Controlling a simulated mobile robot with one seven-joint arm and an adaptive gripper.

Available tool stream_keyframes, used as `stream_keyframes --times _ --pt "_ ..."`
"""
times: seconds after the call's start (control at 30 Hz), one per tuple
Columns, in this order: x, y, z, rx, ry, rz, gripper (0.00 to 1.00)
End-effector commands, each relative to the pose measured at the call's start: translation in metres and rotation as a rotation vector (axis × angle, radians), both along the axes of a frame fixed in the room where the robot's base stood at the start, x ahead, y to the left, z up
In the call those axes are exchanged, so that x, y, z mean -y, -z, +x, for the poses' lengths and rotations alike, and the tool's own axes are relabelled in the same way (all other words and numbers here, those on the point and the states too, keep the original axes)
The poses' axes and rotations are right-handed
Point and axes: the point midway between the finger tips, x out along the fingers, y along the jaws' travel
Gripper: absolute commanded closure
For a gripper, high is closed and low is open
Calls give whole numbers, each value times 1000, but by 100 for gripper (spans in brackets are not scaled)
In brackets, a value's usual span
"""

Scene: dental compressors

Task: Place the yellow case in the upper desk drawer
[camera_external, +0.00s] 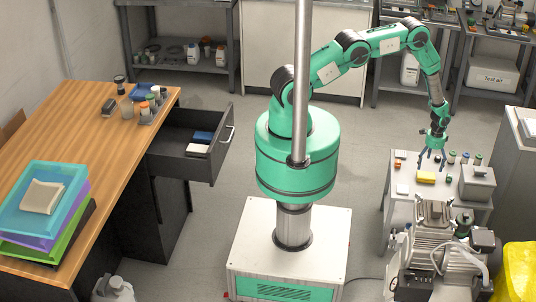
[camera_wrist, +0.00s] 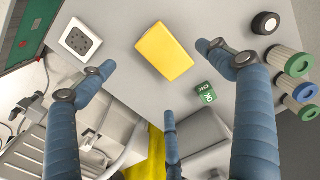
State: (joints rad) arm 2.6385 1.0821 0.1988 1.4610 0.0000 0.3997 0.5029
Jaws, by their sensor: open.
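The yellow case (camera_external: 426,177) lies on a small white table at the right, in the external view. In the wrist view the yellow case (camera_wrist: 164,52) lies flat between my spread fingers. My gripper (camera_external: 432,158) is above the case, pointing down, open and empty. In the wrist view my gripper (camera_wrist: 160,75) shows three blue fingers spread apart, none touching the case. The upper desk drawer (camera_external: 217,157) stands pulled out from the wooden desk (camera_external: 88,125) at the left. A blue item (camera_external: 203,137) and a whitish item (camera_external: 197,150) lie in it.
Near the case are a white socket-like block (camera_wrist: 80,41), a green cube (camera_wrist: 203,94), a black round piece (camera_wrist: 265,23) and several cylindrical filters (camera_wrist: 292,62). A compressor (camera_external: 435,250) stands in front of the table. Open floor lies between desk and my base.

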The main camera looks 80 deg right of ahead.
Motion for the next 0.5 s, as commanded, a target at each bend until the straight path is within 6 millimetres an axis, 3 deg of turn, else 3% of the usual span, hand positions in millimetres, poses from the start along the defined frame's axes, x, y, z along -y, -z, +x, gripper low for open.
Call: stream_keyframes --times 0.2,0.5 --pt "0 26 0 1 0 0 9" --pt "0 33 0 0 0 0 9"
